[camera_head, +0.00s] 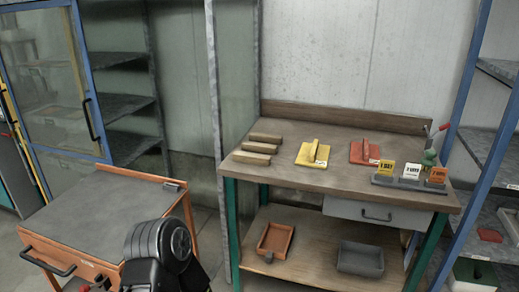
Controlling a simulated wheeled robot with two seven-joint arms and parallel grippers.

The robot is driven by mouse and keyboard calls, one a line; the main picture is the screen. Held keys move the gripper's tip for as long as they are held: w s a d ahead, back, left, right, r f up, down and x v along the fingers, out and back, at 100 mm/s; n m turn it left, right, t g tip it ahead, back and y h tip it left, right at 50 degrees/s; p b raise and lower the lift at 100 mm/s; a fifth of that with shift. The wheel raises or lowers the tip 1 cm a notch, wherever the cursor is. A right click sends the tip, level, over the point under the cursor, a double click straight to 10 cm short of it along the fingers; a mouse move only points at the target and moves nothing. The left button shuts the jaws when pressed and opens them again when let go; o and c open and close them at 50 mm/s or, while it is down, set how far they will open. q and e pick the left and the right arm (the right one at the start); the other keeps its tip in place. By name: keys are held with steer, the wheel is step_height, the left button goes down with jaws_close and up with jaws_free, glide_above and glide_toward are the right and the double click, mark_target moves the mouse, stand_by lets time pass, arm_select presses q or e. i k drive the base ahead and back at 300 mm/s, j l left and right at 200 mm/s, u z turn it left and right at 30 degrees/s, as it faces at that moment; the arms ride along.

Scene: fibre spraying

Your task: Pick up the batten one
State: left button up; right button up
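Three short wooden battens lie side by side at the left end of the wooden workbench (340,181): a far one (264,137), a middle one (260,147) and a near one (250,158). Any marking that tells which is batten one is too small to read. A black arm part (160,252) of mine rises at the bottom left of the view, in front of the orange cart and apart from the battens. Neither of my grippers shows.
A yellow float (313,154), a red float (365,153) and a grey holder with small cards (408,184) stand on the bench. An orange-framed cart (95,210) stands left. A blue-framed shelf (463,75) stands right. Trays sit on the bench's lower shelf.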

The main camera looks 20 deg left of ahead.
mark_target(261, 148)
steer(key=i+j+z, duration=0.7)
steer(key=j, duration=0.4)
steer(key=i+j+z, duration=0.25)
steer(key=j, duration=0.25)
steer(key=i+l, duration=0.05)
